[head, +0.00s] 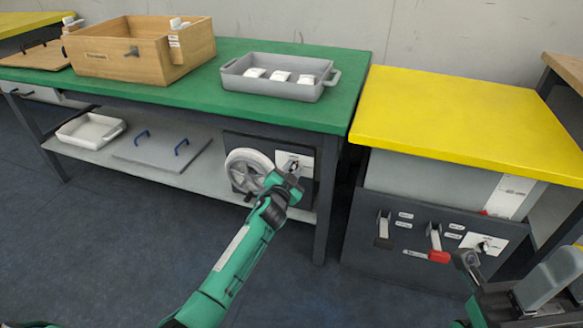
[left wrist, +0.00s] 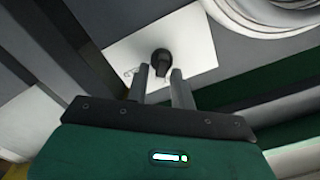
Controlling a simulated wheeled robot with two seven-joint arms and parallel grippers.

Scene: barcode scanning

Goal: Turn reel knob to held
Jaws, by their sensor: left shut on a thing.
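A dark reel knob (left wrist: 161,60) sits on a white plate (left wrist: 118,52) in the left wrist view. The plate also shows in the head view (head: 307,162), on the dark panel under the green table, right of a pale round reel (head: 248,157). My left gripper (head: 291,172) is at the plate. In the left wrist view its two fingers (left wrist: 161,78) are on either side of the knob and shut on it, partly hiding it. The plate's small markings are too blurred to read. My right gripper (head: 466,262) is at the lower right, far from the knob; its jaws are unclear.
The green table (head: 225,105) holds a wooden box (head: 118,62) and a grey tray (head: 268,85) with several white items. The lower shelf (head: 95,155) holds a white tray (head: 92,130) and a lid. A yellow-topped cabinet (head: 450,120) with levers stands right. Floor in front is clear.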

